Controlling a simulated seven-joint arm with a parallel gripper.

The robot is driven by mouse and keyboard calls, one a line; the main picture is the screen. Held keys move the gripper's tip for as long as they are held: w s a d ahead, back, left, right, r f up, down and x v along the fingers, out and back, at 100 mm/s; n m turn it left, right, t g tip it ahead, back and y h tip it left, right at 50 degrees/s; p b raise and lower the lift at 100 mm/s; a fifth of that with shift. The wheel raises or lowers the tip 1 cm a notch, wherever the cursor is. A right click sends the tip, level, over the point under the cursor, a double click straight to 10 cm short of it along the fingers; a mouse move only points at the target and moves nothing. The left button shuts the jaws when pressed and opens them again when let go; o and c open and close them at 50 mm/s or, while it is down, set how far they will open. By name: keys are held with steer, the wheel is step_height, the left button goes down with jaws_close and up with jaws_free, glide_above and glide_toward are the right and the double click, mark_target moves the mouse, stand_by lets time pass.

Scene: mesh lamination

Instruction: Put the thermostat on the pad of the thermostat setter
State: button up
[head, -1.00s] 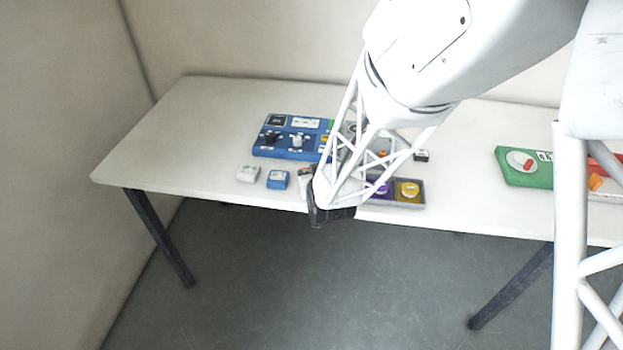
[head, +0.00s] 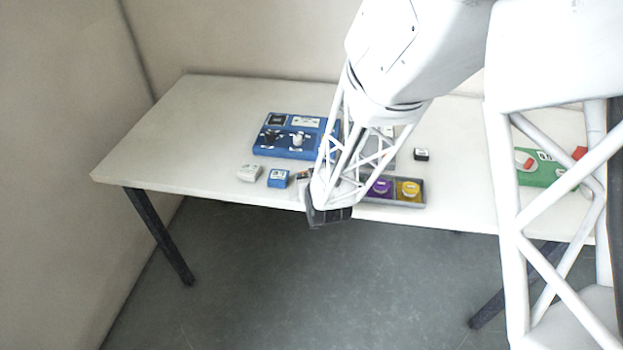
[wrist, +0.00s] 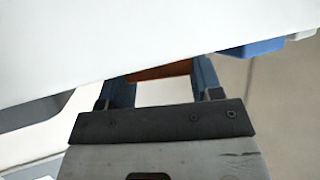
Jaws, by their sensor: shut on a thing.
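My gripper (wrist: 163,80) shows two blue fingers in the wrist view. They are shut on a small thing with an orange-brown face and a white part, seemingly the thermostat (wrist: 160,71). Its far side is hidden. In the head view my gripper (head: 308,190) is at the table's front edge, largely hidden by my wrist. A blue panel (head: 262,149) with a black screen, a white label and knobs looks like the thermostat setter. It lies behind and left of my gripper, apart from it. My arm hides its right part. I cannot make out its pad.
A white block (head: 249,172) and a blue block (head: 278,178) lie just left of my gripper. A grey tray (head: 423,200) with purple and yellow pieces lies right of it. A black block (head: 421,154) and a green board (head: 536,175) are farther right. The table's left end is clear.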

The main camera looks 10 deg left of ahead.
steer(key=o, duration=1.4)
steer(key=shift+f, duration=0.25)
steer(key=shift+r+v, duration=0.25)
steer(key=shift+v, duration=3.55)
steer(key=shift+d, duration=0.1)
